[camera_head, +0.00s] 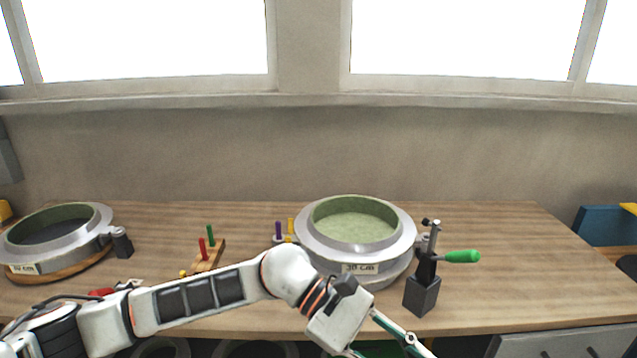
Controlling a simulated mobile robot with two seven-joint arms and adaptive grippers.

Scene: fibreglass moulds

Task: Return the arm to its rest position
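My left arm comes in from the left and stretches along the front edge of the wooden table, in front of the moulds. My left gripper (388,340) is at the bottom centre, below and in front of the right mould, pointing down and right. Its fingertips are cut off by the bottom of the picture, so its opening cannot be judged. No held thing can be made out. My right gripper is not in view.
A round mould labelled 20 cm (360,269) stands by a toggle clamp with a green handle (461,256). Another round mould (60,257) is at left. A peg board (208,257) stands behind my arm. The table's right side (540,270) is clear.

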